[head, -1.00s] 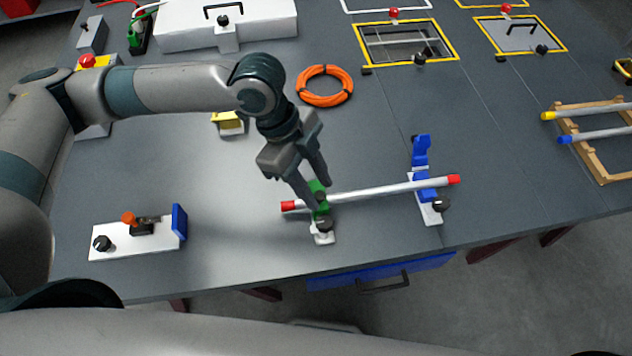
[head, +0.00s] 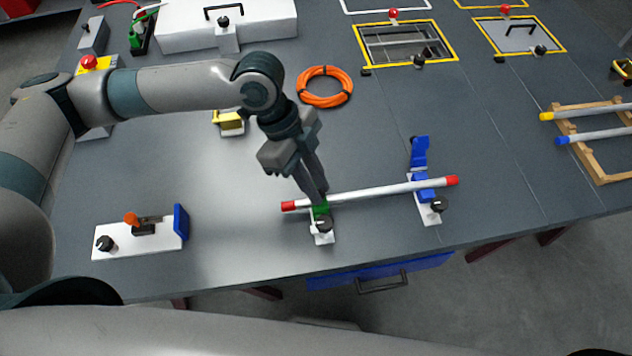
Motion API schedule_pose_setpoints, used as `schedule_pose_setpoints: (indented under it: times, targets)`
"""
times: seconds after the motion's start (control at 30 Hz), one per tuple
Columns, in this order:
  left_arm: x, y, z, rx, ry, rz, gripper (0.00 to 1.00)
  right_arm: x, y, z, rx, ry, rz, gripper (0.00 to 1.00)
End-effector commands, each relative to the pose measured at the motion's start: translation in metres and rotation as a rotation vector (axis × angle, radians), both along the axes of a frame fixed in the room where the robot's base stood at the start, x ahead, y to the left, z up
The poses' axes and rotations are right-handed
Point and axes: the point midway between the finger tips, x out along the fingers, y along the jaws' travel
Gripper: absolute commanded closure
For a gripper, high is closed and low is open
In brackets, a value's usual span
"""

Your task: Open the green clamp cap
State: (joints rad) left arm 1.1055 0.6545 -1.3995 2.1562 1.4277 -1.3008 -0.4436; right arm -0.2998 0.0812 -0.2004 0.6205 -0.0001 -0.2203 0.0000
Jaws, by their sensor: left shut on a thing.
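The green clamp (head: 320,209) stands on a white base plate near the front of the table, with a black knob at its front. My left gripper (head: 321,196) comes down on it from above, its fingers closed together on the green cap, which they mostly hide. I cannot tell how far the cap is raised. A grey rod (head: 380,190) with red ends lies across the green clamp and the blue clamp (head: 422,181). The blue clamp's cap (head: 420,152) stands upright. My right gripper is not in view.
A white plate with an orange-handled toggle clamp (head: 142,229) sits at the left front. An orange cable coil (head: 325,87) and a yellow block (head: 230,122) lie behind. A wooden rack (head: 590,158) with rods stands at the right. The table between is clear.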

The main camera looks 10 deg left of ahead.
Motion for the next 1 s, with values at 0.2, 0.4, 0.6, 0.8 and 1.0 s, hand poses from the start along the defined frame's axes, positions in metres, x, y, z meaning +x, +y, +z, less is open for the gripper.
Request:
schedule_pose_setpoints:
  times: [0.2,0.4,0.6,0.8,1.0]
  targets:
    - [0.010,0.003,0.008,-0.038,0.121,0.007,1.00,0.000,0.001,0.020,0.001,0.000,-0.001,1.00]
    - [0.022,0.007,0.010,-0.085,0.264,0.006,1.00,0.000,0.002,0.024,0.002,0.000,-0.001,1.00]
    - [0.033,0.010,0.010,-0.132,0.398,0.003,1.00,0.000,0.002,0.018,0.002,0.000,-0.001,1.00]
    - [0.041,0.012,0.011,-0.162,0.488,0.002,1.00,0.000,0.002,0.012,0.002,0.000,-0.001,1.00]
    - [0.043,0.014,0.012,-0.172,0.525,0.003,1.00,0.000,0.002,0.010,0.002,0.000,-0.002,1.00]
